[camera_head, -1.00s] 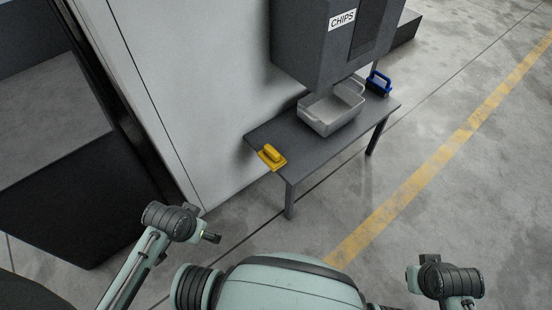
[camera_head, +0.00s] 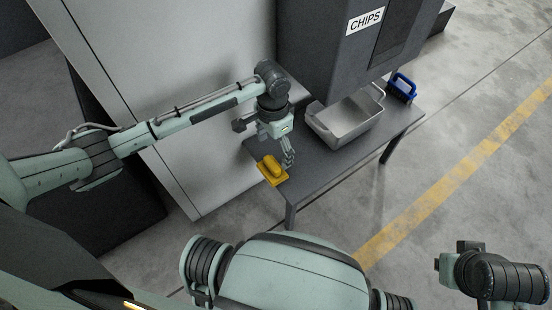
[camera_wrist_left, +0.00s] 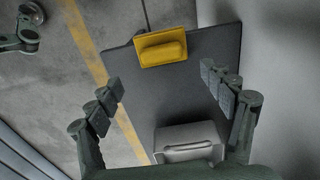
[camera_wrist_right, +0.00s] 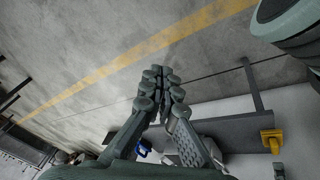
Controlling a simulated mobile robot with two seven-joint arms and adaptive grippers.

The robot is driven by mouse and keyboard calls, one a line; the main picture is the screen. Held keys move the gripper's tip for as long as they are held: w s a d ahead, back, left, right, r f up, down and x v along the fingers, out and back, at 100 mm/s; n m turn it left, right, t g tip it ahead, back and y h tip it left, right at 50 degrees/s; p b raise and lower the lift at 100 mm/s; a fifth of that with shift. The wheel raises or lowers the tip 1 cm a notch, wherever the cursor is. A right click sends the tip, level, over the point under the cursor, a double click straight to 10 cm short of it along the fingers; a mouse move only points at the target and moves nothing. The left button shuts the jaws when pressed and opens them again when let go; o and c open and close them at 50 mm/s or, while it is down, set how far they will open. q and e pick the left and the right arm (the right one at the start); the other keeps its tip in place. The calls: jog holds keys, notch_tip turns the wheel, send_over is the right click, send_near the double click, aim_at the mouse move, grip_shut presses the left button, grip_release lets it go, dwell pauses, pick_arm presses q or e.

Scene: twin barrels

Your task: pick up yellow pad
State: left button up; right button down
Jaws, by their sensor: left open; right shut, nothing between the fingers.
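The yellow pad (camera_head: 271,171) has a raised grip on a flat plate and lies at the near left end of the dark table. My left gripper (camera_head: 287,158) is open above the table, just right of the pad in the head view. In the left wrist view the pad (camera_wrist_left: 162,48) lies beyond the two open fingers (camera_wrist_left: 162,85), apart from them. In the right wrist view the pad (camera_wrist_right: 271,139) shows small at the right. My right gripper (camera_wrist_right: 165,72) is shut and empty, away from the table.
A grey bin (camera_head: 346,122) stands on the table (camera_head: 318,168) under the dark CHIPS machine (camera_head: 345,45). A blue handled item (camera_head: 402,88) is at the table's far end. A pale wall panel (camera_head: 190,70) stands behind. Open floor lies to the right.

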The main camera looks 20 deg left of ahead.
aim_at(272, 163)
pick_arm(q)
jog(key=shift+w+a+f, duration=0.15)
jog(key=shift+a+f, duration=0.05)
jog(key=shift+f, duration=0.15)
jog(key=f, duration=0.2)
jog(key=shift+s+f+b, duration=0.2)
jog(key=shift+f+b, duration=0.2)
notch_tip(272, 163, down, 4)
jog(key=shift+s+a+f+b, duration=0.1)
jog(key=shift+b, duration=0.3)
pick_arm(e)
jog(key=w+a+r+t+y, duration=0.1)
jog(key=w+a+r+t, duration=0.1)
jog(key=w+a+t, duration=0.1)
jog(key=shift+w+a+r+n, duration=0.3)
jog(key=shift+w, duration=0.5)
pick_arm(q)
jog(key=shift+c, duration=0.5)
jog(key=c, duration=1.2)
